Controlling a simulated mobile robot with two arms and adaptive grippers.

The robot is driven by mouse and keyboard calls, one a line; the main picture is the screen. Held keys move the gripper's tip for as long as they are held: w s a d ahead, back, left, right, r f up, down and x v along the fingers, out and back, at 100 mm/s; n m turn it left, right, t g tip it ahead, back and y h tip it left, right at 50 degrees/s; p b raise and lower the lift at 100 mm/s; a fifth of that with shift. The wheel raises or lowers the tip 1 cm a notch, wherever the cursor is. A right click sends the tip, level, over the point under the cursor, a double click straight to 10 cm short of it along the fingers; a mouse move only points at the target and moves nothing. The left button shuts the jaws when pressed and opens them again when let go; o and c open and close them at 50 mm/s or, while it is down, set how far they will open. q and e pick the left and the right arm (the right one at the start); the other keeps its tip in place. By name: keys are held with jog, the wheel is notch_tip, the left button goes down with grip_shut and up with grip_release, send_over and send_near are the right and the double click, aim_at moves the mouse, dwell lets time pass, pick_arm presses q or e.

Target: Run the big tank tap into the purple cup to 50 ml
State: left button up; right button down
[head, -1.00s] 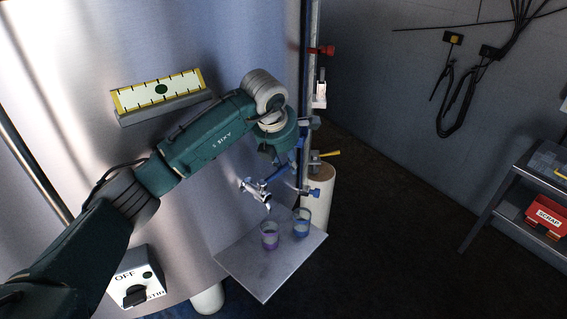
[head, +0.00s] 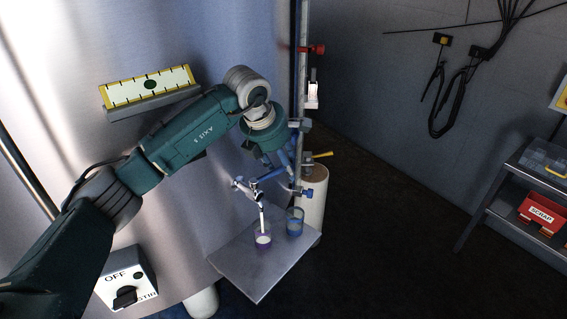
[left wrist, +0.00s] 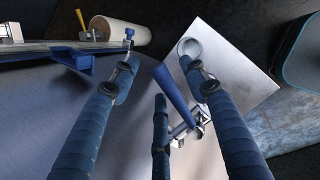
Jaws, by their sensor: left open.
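The level cannot be read. My left gripper (head: 273,174) is open at the tap. In the left wrist view its fingers (left wrist: 158,68) spread around the tap's blue lever (left wrist: 174,92), without a clear grip; contact cannot be told. A cup (left wrist: 189,48) shows beside one finger there, its colour unclear. My right gripper is out of view.
A vertical rail with a red valve (head: 313,49) and a yellow lever (head: 320,155) rises behind. An OFF switch box (head: 125,276) is at lower left. Dark floor lies right.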

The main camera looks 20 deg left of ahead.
pick_arm(q)
jog(key=v, duration=1.2)
jog(key=shift+d, duration=0.15)
dwell(0.3)
